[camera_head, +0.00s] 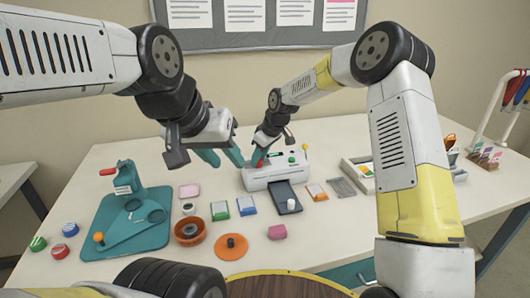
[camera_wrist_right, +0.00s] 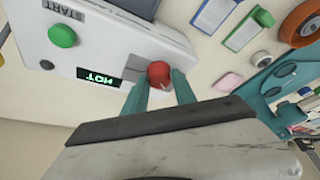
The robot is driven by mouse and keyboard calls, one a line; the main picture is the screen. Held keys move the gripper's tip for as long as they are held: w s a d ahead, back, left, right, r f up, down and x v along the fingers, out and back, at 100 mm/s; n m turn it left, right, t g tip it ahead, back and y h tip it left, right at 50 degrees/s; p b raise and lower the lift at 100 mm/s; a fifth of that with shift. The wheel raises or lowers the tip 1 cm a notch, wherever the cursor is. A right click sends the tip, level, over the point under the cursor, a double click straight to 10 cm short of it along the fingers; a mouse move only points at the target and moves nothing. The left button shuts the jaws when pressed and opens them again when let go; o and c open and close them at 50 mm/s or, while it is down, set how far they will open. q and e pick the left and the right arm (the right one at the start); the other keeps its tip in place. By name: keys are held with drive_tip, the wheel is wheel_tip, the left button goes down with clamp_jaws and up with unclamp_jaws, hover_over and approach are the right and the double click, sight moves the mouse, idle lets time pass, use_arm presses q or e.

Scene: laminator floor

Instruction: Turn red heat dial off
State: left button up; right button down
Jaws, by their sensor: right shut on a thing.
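The laminator (camera_head: 262,182) is a white machine at the back middle of the table. Its red heat dial (camera_wrist_right: 158,72) sits on the top panel beside a small display (camera_wrist_right: 99,77) that reads HOT in green. My right gripper (camera_wrist_right: 160,84) has its two teal fingers on either side of the dial and is shut on it. In the head view the red dial (camera_head: 260,163) is partly hidden by the right gripper. My left gripper (camera_head: 221,156) hangs left of the laminator, its teal fingers apart and nothing visible between them.
A green START button (camera_wrist_right: 62,36) is on the same panel. A dark tray (camera_head: 283,193) sticks out in front of the laminator. Small cards and pots fill the table's middle.

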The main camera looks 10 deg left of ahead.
drive_tip(key=shift+n, duration=0.6)
drive_tip(key=shift+d, duration=0.1)
drive_tip(key=c, duration=1)
unclamp_jaws()
drive_tip(key=shift+c, duration=0.2)
drive_tip(key=v, duration=0.7)
drive_tip(key=shift+d+r, duration=0.15)
drive_tip(key=shift+r, duration=0.15)
drive_tip(key=shift+w, duration=0.1)
